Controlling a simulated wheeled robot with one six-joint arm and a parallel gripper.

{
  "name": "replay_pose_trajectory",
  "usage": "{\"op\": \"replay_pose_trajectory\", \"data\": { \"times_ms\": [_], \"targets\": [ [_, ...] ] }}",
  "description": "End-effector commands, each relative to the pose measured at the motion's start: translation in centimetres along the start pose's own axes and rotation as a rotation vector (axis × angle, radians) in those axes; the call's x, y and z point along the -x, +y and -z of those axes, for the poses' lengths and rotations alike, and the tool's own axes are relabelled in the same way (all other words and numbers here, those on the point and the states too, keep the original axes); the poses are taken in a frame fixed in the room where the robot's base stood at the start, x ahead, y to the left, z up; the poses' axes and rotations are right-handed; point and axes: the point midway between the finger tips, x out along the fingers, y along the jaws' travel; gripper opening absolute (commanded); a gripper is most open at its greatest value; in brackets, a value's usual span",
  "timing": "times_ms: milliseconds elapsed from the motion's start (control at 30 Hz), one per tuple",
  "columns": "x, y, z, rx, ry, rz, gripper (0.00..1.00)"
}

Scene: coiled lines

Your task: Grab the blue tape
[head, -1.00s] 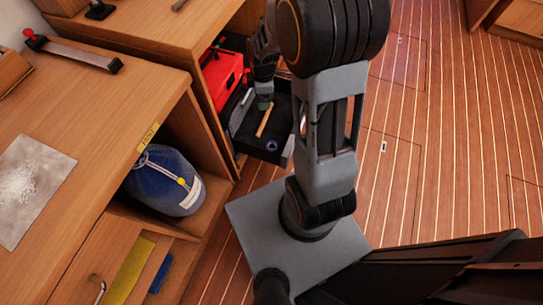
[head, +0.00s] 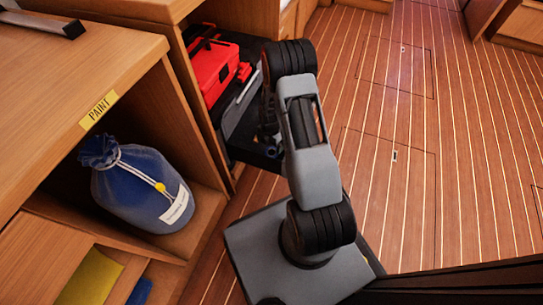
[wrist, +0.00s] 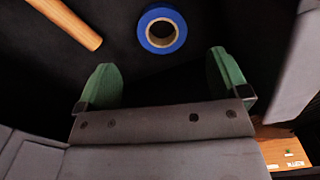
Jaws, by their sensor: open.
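The blue tape (wrist: 143,32) is a ring-shaped roll with a pale core, lying flat on the dark drawer floor at the top middle of the wrist view. My gripper (wrist: 163,66) shows two green fingertips spread wide, with nothing between them. The tape lies ahead of the fingertips, roughly centred between them and apart from them.
A wooden handle (wrist: 68,22) lies left of the tape. A blue bag (head: 138,190) sits in the shelf at left, under a PAINT label (head: 98,109). The floor at right is clear.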

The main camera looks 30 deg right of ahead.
Motion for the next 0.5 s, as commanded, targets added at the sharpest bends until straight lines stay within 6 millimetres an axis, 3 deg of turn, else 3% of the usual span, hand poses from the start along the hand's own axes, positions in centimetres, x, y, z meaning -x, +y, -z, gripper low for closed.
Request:
{"op": "replay_pose_trajectory", "data": {
  "times_ms": [100, 367, 500],
  "targets": [
    [-1.3, 0.0, 0.0, -0.001, -0.001, -0.001, 0.93],
    [-2.2, 0.0, 0.0, -0.001, -0.001, -0.001, 0.93],
    [-3.9, -0.2, 0.0, -0.001, 0.000, 0.000, 0.93]
  ]
}}
